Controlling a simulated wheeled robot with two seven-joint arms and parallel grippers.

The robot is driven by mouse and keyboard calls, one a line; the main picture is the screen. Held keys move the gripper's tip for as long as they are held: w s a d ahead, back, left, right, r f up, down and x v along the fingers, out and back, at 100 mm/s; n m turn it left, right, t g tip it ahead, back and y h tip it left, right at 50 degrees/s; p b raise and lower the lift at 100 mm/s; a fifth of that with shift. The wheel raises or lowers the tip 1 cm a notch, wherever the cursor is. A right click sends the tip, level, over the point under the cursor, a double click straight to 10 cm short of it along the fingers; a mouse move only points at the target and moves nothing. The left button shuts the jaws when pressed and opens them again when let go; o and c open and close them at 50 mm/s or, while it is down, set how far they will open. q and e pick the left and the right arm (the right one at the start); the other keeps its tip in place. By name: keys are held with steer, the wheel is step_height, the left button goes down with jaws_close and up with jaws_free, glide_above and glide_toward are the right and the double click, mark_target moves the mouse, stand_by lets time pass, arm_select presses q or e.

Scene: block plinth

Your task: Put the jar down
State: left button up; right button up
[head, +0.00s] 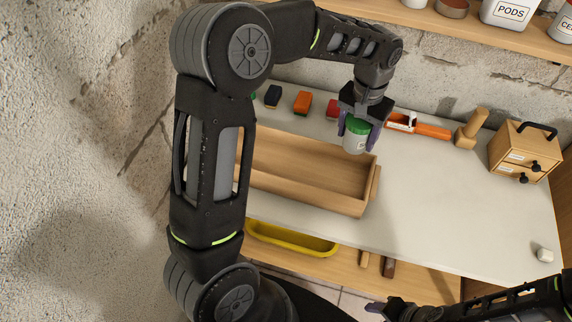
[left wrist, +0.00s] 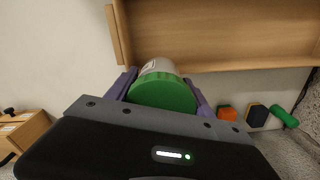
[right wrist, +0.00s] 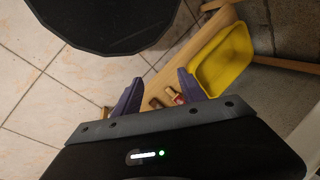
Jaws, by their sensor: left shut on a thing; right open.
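The jar (head: 356,140) is white or clear with a green lid, and my left gripper (head: 357,127) is shut on it. The jar hangs upright near the back right end of the open wooden tray (head: 366,190); whether it touches anything below cannot be told. In the left wrist view the jar's green lid (left wrist: 163,93) shows between the purple fingers, with the tray (left wrist: 200,65) beyond it. My right gripper (head: 378,308) is low at the front, off the table. In the right wrist view it is open and empty (right wrist: 155,92).
The white table (head: 440,200) is clear right of the tray. Behind stand coloured blocks (head: 302,102), an orange tool (head: 432,131), a wooden peg piece (head: 471,128) and a small drawer box (head: 526,153). A white piece (head: 545,255) lies front right. A yellow bin (head: 290,240) sits below.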

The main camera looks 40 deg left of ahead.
steer(key=o, duration=0.5)
steer(key=shift+w+f+b, duration=0.1)
steer(key=shift+f+b, duration=0.75)
steer(key=shift+b, duration=0.05)
arm_select(q)
steer(key=s+a+r+n+b, duration=0.1)
steer(key=s+a+r+n, duration=0.1)
steer(key=s+a, duration=0.8)
steer(key=a+n, duration=0.1)
steer(key=a, duration=0.2)
steer(key=shift+s+r+n, duration=0.25)
steer(key=shift+r+n, duration=0.05)
steer(key=shift+r, duration=0.05)
arm_select(e)
steer(key=shift+a+f, duration=0.1)
steer(key=shift+f, duration=0.5)
